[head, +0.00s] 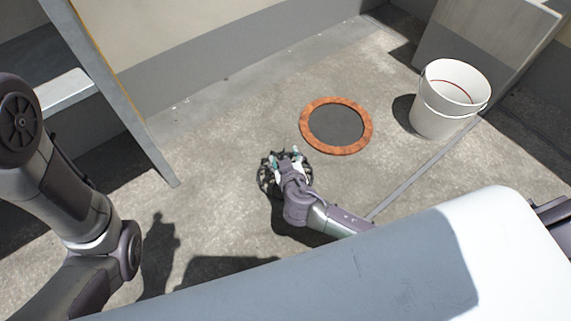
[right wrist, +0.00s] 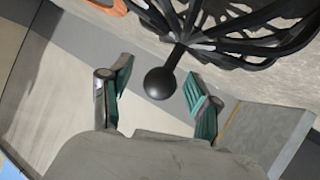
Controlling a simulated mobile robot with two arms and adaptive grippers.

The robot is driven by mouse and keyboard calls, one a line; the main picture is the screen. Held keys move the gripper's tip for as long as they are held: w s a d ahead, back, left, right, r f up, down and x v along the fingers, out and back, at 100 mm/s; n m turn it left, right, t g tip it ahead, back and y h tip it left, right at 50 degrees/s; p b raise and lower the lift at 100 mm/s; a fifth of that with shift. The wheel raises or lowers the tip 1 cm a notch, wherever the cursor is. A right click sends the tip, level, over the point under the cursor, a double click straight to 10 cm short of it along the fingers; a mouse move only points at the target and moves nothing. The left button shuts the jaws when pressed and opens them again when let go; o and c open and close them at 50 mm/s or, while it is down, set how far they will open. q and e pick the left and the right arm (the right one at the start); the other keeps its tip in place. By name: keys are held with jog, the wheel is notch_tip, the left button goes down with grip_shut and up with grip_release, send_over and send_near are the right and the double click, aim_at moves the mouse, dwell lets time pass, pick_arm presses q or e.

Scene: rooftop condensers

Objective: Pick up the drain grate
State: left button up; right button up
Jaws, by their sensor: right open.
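The drain grate (head: 265,181) is a black, ribbed piece on the concrete floor, partly hidden under my right gripper in the head view. In the right wrist view its dark curved ribs (right wrist: 235,38) fill the top, and a stem ends in a round black knob (right wrist: 160,84). My right gripper (head: 285,156) is over the grate. In the right wrist view its green-padded fingers (right wrist: 157,75) are apart, one on each side of the knob, with gaps showing. My left gripper is out of view; only my left arm shows at the left.
An orange-brown ring (head: 367,126) with a dark grey centre lies flat on the floor just beyond the grate. A white bucket (head: 440,116) stands at the right. A grey upright panel (head: 125,105) is at the left. Floor around the ring is clear.

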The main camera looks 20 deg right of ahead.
jog(key=shift+s, duration=0.1)
grip_shut()
jog(key=shift+r, duration=0.25)
dwell(0.3)
